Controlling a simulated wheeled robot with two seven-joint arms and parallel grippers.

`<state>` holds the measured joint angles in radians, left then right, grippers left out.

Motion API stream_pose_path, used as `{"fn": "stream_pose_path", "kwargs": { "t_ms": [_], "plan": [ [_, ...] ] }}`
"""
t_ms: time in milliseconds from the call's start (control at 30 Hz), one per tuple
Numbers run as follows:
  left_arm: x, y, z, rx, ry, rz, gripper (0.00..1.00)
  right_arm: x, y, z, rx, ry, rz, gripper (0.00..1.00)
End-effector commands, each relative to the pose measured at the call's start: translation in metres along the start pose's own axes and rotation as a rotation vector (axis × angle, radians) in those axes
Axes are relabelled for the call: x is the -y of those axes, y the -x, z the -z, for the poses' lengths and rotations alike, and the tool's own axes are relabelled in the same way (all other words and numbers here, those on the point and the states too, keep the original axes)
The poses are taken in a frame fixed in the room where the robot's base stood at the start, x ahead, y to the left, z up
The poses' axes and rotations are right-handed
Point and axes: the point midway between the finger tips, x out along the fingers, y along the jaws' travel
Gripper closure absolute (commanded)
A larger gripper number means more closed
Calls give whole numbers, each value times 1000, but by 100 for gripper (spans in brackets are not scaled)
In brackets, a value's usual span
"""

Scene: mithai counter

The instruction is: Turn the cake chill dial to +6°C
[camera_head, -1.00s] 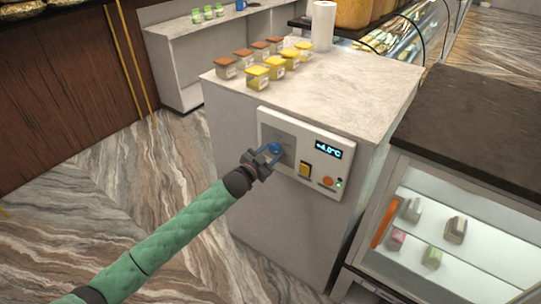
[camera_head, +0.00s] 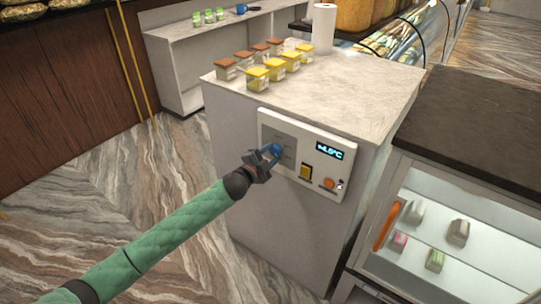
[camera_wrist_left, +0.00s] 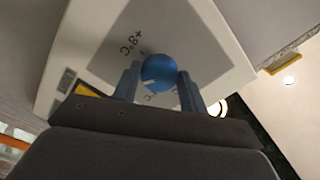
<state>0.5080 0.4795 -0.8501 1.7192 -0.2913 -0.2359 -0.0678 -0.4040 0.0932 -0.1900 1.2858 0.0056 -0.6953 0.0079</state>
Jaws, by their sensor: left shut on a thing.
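The blue cake chill dial (camera_head: 275,151) is on the control panel (camera_head: 313,152) on the side of the counter. My left gripper (camera_head: 270,154) is shut on the dial. In the left wrist view the blue knob (camera_wrist_left: 159,72) sits between the two fingers of my left gripper (camera_wrist_left: 158,84), with a pale mark on its lower left. A "+8°C" label shows beside it; another label is partly hidden. The display (camera_head: 329,151) appears to read +4.5°C. My right gripper is not in view.
The panel also has a yellow switch (camera_head: 305,172) and an orange round button (camera_head: 329,184). Jars with brown and yellow lids (camera_head: 258,79) and a paper roll (camera_head: 323,27) stand on the countertop (camera_head: 350,90). A glass-fronted case (camera_head: 440,235) stands at right.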

Motion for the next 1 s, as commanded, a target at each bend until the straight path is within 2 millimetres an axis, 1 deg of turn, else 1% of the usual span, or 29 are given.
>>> {"fn": "stream_pose_path", "kwargs": {
  "t_ms": [300,467,500,567,600,867,1000],
  "plan": [
    [0,0,0,0,-12,0,80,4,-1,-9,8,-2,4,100],
    [0,0,0,0,-11,0,80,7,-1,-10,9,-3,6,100],
    [0,0,0,0,-11,0,50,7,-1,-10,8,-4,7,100],
    [0,0,0,0,-11,0,38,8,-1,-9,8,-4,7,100],
    [0,0,0,0,-11,0,36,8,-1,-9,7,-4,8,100],
    [0,0,0,0,-11,0,36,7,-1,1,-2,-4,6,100],
    [-2,8,-2,1,-11,0,36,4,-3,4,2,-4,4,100]
  ]
}}
